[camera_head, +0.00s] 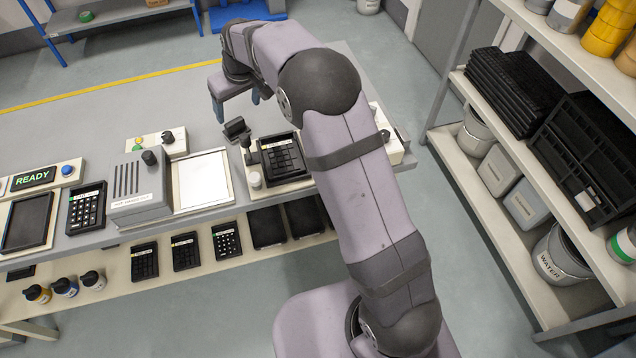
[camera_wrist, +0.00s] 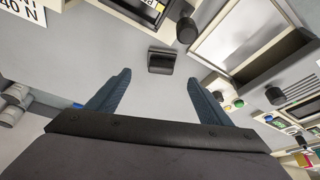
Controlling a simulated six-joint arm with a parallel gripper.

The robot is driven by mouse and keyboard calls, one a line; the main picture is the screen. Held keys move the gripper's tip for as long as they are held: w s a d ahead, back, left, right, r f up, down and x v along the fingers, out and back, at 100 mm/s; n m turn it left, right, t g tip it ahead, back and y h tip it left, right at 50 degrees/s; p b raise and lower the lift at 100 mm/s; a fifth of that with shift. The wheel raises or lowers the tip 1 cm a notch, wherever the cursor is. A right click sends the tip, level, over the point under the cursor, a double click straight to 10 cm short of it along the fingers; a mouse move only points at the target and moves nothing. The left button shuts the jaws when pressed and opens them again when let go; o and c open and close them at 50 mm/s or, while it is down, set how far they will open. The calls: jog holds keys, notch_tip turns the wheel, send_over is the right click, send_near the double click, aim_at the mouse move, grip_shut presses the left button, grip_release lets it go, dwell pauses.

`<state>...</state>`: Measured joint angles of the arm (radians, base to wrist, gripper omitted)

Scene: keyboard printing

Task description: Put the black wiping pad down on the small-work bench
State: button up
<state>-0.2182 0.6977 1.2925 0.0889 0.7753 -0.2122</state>
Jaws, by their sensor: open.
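The black wiping pad (camera_head: 236,128) is a small dark block on the grey top of the small-work bench (camera_head: 190,90), left of the keypad fixture. In the wrist view the pad (camera_wrist: 160,62) lies beyond the fingertips, roughly centred between them, with bare bench around it. My gripper (camera_head: 236,103) is open and empty, with its blue fingers apart. The open fingers also show in the wrist view (camera_wrist: 158,82). A clear gap shows there between them and the pad. The pad's underside is hidden.
A fixture holding a black keypad (camera_head: 281,156), with a dark knob beside it, stands close to the pad. A white panel (camera_head: 203,180), a grey box (camera_head: 140,187) and a button box (camera_head: 157,143) stand further left. The bench's back left is clear. Loaded shelves (camera_head: 500,190) stand at right.

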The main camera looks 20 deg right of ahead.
jog(key=s+d+f+m+g, duration=0.1)
jog(key=s+d, duration=0.4)
jog(key=s, duration=0.7)
jog(key=s+d+f+m+g+h, duration=0.1)
jog(key=s+d, duration=0.3)
jog(key=s, duration=0.8)
jog(key=s+d+f+m+g, duration=0.1)
jog(key=s+d, duration=0.4)
jog(key=s, duration=0.7)
jog(key=shift+s+d+f+m+g+h, duration=0.25)
jog(key=shift+f+m+g, duration=0.2)
jog(key=shift+m, duration=0.25)
notch_tip(320, 180, down, 12)
jog(key=b, duration=1.1)
jog(key=shift+r+b, duration=0.25)
jog(key=shift+b, duration=0.05)
jog(key=shift+o, duration=0.3)
